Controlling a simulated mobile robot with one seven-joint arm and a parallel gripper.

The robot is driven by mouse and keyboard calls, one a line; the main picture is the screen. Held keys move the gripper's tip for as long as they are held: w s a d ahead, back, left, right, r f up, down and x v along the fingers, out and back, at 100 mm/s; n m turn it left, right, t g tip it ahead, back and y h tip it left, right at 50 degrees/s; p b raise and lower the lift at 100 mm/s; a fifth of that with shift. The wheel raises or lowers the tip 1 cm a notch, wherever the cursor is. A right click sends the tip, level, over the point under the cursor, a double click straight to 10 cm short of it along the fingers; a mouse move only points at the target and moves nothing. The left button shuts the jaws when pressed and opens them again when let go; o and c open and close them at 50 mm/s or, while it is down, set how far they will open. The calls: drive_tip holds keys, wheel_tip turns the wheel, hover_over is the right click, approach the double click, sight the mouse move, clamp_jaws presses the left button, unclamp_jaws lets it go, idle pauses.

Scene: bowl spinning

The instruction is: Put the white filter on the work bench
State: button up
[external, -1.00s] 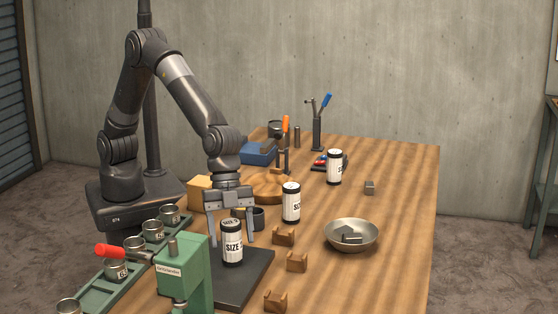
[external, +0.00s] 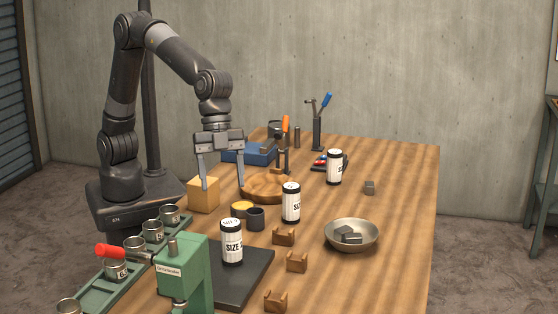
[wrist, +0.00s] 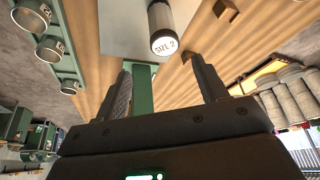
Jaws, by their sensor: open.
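A white filter with black ends and a "SIZE" label (external: 232,245) stands upright on the dark plate (external: 258,268) at the front of the work bench (external: 398,215). It also shows in the wrist view (wrist: 160,20), its end reading "SIZE 2". Two similar white canisters stand upright on the bench, one at the middle (external: 291,205) and one farther back (external: 335,168). My gripper (external: 222,187) is open and empty, above and behind the filter on the plate and apart from it. Its two fingers also show in the wrist view (wrist: 160,75).
A green press (external: 185,275) with a red handle stands at the front left, beside a green rack of metal cups (external: 95,300). A metal bowl (external: 365,230) holds grey blocks. Several wooden cradles (external: 297,262) lie right of the plate. The bench's right side is mostly clear.

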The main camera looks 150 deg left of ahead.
drive_tip(key=s+d+r+n, duration=0.15)
drive_tip(key=s+d, duration=0.25)
drive_tip(key=s, duration=0.5)
drive_tip(key=s+d+r+y, duration=0.1)
drive_tip(key=s+d+r, duration=0.25)
drive_tip(key=s, duration=0.45)
drive_tip(key=s+d+r, duration=0.1)
drive_tip(key=s+d, duration=0.3)
drive_tip(key=s, duration=0.5)
drive_tip(key=s+d+f+n+t, duration=0.1)
drive_tip(key=s+f, duration=0.3)
drive_tip(key=s, duration=0.7)
drive_tip(key=shift+d, duration=0.3)
